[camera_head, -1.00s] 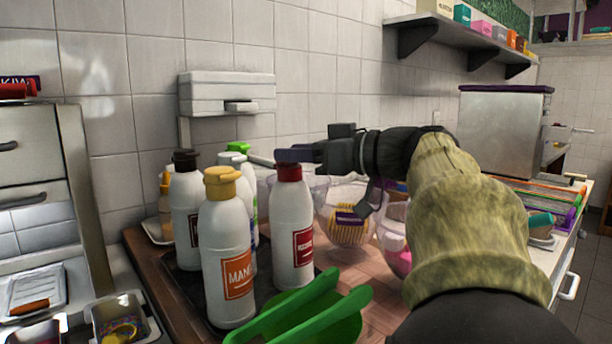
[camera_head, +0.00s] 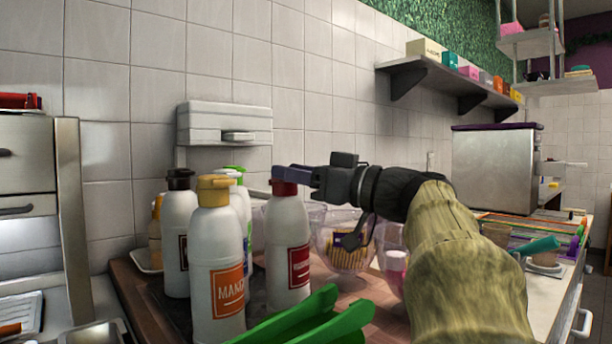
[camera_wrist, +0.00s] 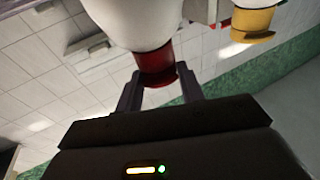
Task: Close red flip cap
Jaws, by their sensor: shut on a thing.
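The white bottle with a red label (camera_head: 289,250) stands upright on the counter in the head view. Its red flip cap (camera_head: 284,188) is on top, and I cannot tell whether its lid is fully down. My gripper (camera_head: 290,175) reaches in from the right and is shut on the red cap. In the wrist view the red cap (camera_wrist: 157,66) sits between my two fingers (camera_wrist: 160,92), with the white bottle body (camera_wrist: 140,20) beyond it. The fingers partly hide the cap in the head view.
A white bottle with a yellow cap (camera_head: 215,265) stands close by on the left. A black-capped bottle (camera_head: 178,235) and a green-capped one are behind it. Green tongs (camera_head: 310,325) lie in front. Clear bowls (camera_head: 345,255) stand to the right, under my arm.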

